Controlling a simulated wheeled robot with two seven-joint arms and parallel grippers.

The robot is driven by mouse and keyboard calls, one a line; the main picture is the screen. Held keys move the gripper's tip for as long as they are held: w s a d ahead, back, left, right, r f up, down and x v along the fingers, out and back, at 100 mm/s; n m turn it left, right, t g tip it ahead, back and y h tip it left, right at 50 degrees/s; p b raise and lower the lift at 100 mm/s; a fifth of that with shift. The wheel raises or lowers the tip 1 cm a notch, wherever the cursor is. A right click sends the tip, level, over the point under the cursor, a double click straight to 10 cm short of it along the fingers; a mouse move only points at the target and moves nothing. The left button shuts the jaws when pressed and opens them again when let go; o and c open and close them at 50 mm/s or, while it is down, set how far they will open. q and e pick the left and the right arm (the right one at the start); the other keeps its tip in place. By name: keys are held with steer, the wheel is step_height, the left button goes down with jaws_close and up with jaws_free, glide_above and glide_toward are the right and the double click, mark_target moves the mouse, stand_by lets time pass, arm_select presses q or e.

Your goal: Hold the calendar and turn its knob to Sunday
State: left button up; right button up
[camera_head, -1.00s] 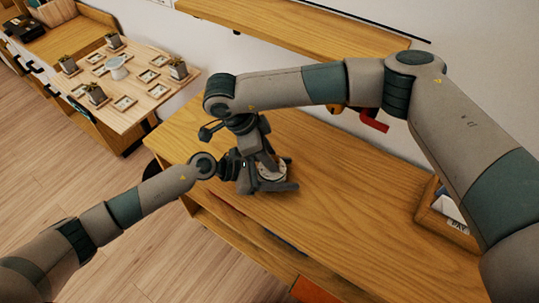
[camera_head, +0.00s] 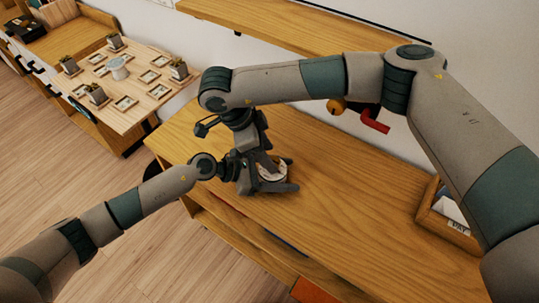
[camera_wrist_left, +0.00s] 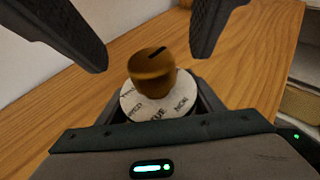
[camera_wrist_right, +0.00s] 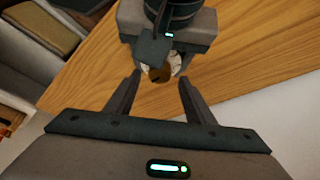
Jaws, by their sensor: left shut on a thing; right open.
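The calendar is a round pale dial (camera_wrist_left: 150,110) with day letters around a brown knob (camera_wrist_left: 152,72). A dark mark is on top of the knob. In the head view, the dial (camera_head: 272,171) is on the wooden table, partly hidden by grippers. My left gripper (camera_head: 275,176) is shut on the calendar, its dark fingers on either side of the dial. My right gripper (camera_wrist_right: 160,77) is open above, its two fingers spaced either side of the knob (camera_wrist_right: 160,74) in the right wrist view. It appears apart from the knob. Which day the mark faces is unclear.
The wooden table (camera_head: 350,205) is mostly clear to the right of the calendar. A wooden tray (camera_head: 432,222) with a card stands at its right end. A red-handled object (camera_head: 375,122) is partly hidden behind my right arm. A shelf (camera_head: 290,30) runs along the wall.

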steer(key=v, duration=1)
steer(key=shift+r, duration=0.1)
arm_select(q)
steer(key=o, duration=1.5)
steer(key=shift+c, duration=0.2)
steer(key=v, duration=1.2)
steer(key=shift+f, duration=0.1)
arm_select(e)
steer(key=shift+a, duration=0.1)
